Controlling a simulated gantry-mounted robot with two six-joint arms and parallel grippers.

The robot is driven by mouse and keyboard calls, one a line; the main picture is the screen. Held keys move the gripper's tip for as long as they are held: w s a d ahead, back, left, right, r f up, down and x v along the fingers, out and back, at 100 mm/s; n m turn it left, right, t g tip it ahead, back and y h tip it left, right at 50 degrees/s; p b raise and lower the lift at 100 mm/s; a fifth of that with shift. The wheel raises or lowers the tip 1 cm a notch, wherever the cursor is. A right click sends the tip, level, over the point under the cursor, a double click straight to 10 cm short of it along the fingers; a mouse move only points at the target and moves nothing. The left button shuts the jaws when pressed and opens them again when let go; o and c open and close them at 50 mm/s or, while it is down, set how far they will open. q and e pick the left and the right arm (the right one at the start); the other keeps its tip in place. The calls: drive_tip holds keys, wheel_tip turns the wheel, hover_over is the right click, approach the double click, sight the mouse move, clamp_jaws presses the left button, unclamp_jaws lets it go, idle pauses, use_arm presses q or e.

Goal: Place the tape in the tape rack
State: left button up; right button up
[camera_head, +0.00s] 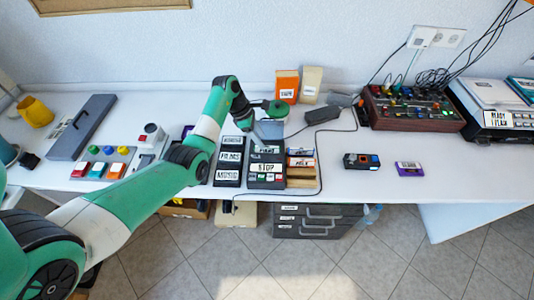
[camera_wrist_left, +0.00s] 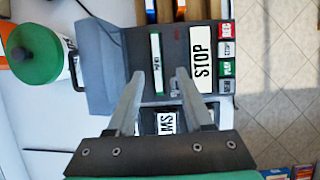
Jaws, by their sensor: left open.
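A dark player (camera_head: 266,168) with a white STOP label stands at the middle of the table; it also shows in the wrist view (camera_wrist_left: 182,30). A narrow white, green-edged label (camera_wrist_left: 156,64) on its top lies between my fingertips; I cannot tell whether it belongs to a tape in a slot. My left gripper (camera_wrist_left: 159,72) is open over the player, its fingers apart and empty. It also shows small in the head view (camera_head: 257,136). A wooden rack (camera_head: 301,183) with labelled tapes stands right of the player. A purple cassette (camera_head: 409,168) lies far right. My right gripper is not in view.
A dark holder (camera_head: 228,160) labelled FILMS and MUSIC stands left of the player. A green-lidded container (camera_head: 276,109) is behind it. A small black device (camera_head: 361,161) and a control box (camera_head: 413,108) are at right.

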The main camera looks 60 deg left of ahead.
sight(267, 147)
use_arm(q)
drive_tip(key=b+x, duration=0.3)
drive_tip(key=x, duration=0.2)
drive_tip(key=shift+w+a, duration=0.1)
drive_tip(key=shift+a, duration=0.1)
drive_tip(key=shift+f, duration=0.2)
idle(0.4)
clamp_jaws()
